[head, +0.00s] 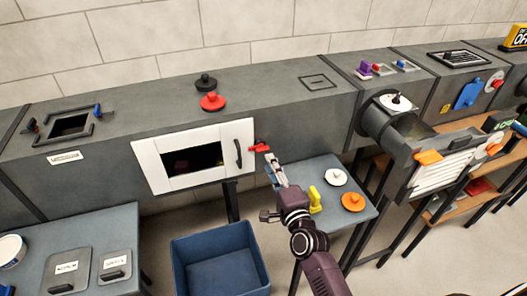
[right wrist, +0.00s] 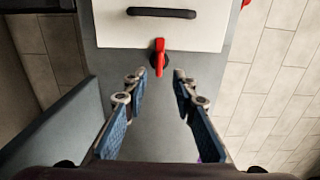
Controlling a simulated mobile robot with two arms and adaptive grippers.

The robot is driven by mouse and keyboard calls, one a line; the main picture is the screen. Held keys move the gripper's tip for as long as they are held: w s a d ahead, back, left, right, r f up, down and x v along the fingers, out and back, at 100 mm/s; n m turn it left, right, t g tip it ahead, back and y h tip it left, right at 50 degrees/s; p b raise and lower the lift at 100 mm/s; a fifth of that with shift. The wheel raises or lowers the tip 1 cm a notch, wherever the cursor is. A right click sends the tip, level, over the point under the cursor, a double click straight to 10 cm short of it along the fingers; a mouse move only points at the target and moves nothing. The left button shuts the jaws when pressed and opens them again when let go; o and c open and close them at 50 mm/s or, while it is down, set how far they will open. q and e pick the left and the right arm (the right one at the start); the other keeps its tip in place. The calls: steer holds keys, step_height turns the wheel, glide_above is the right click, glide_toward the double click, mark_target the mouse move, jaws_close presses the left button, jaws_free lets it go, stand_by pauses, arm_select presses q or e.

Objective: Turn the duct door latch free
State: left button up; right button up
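The white duct door (head: 217,137) is on the front of the grey duct, with a dark window and a black handle (head: 238,153). It also shows at the top of the right wrist view (right wrist: 115,30). The red latch (head: 261,147) is just right of the door. My left gripper is not in view.
A blue bin (head: 220,262) stands on the floor below the door. A small grey table (head: 318,180) under the duct holds yellow, white and orange pieces. Red and black knobbed discs (head: 212,101) sit on top of the duct. A second table (head: 110,230) is at the left.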

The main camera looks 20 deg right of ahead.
mark_target(264, 151)
steer(key=w, duration=0.6)
steer(key=shift+a, duration=0.1)
jaws_close()
